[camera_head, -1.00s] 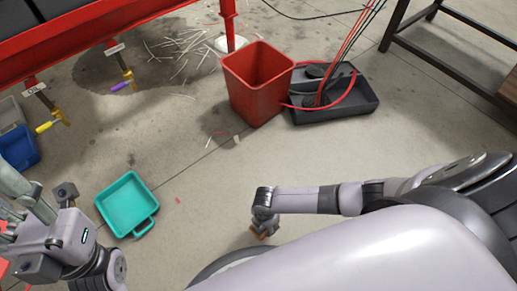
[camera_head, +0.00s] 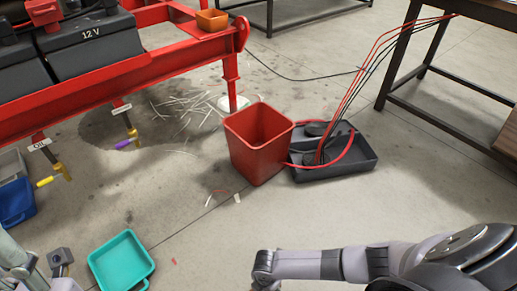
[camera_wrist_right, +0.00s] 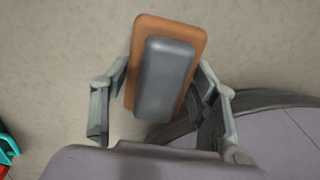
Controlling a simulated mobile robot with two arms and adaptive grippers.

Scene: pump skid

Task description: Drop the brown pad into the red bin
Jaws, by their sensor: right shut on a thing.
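The brown pad (camera_wrist_right: 165,27), with a grey block on its face, is between the fingers of my right gripper (camera_wrist_right: 162,85) in the right wrist view. This gripper is shut on it, and pale floor shows behind. In the head view my right wrist is at the bottom edge, and the pad is out of frame. The red bin (camera_head: 256,150) stands open on the floor, farther away than my right wrist.
A black tray (camera_head: 345,170) with red and black cables adjoins the bin's right side. A teal tray (camera_head: 122,262) lies at lower left. A red frame (camera_head: 150,68) carries batteries and a small orange box (camera_head: 212,20). The floor between my right wrist and the bin is mostly clear.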

